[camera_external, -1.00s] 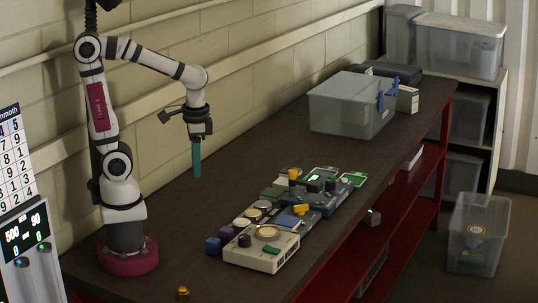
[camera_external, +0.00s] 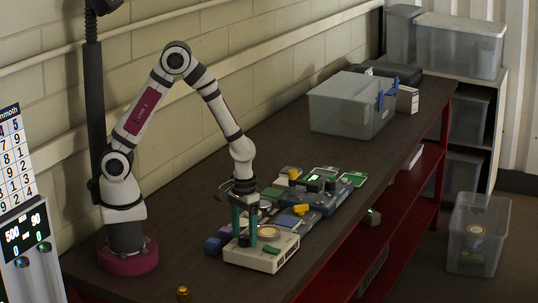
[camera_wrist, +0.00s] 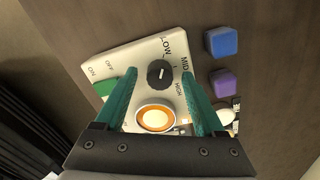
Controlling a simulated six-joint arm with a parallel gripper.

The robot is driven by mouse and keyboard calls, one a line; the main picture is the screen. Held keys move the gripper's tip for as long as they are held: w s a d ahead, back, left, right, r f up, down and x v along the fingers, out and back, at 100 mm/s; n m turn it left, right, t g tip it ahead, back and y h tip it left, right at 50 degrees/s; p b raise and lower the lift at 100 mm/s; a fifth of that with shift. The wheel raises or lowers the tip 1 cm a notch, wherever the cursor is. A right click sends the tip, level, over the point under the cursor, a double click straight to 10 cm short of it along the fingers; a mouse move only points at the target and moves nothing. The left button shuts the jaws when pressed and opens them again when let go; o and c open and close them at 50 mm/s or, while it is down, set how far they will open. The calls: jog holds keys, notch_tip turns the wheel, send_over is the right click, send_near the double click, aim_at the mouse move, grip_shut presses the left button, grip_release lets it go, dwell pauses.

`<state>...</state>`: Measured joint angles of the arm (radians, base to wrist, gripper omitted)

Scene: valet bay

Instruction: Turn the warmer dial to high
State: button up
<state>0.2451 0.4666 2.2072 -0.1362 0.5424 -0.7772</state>
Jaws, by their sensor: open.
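The warmer is a cream box (camera_external: 258,262) near the front of the bench; its top panel (camera_wrist: 135,60) fills the middle of the wrist view. Its black round dial (camera_wrist: 160,73) has a short white mark, seemingly turned toward LOW. The labels LOW, MID and HIGH run around its right side. My gripper (camera_wrist: 160,75) points down over the panel, with teal fingers open on either side of the dial and a gap visible at each side. In the external view my gripper (camera_external: 244,228) is over the warmer's left part; whether the fingers touch the panel is unclear.
A green switch (camera_wrist: 105,88) marked ON and OFF and an orange-and-white round piece (camera_wrist: 155,118) lie close to the fingers. A blue cube (camera_wrist: 222,42) and a purple cube (camera_wrist: 224,82) stand beside the warmer. Other devices (camera_external: 325,195) crowd behind; a grey bin (camera_external: 350,105) stands farther back.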

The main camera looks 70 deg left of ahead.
jog(key=shift+f, duration=0.15)
grip_shut()
jog(key=shift+m, duration=0.3)
jog(key=m, duration=0.4)
jog(key=shift+m, duration=0.4)
jog(key=m, duration=1.1)
jog(key=shift+m, duration=0.4)
jog(key=m, duration=0.5)
jog(key=shift+m, duration=0.6)
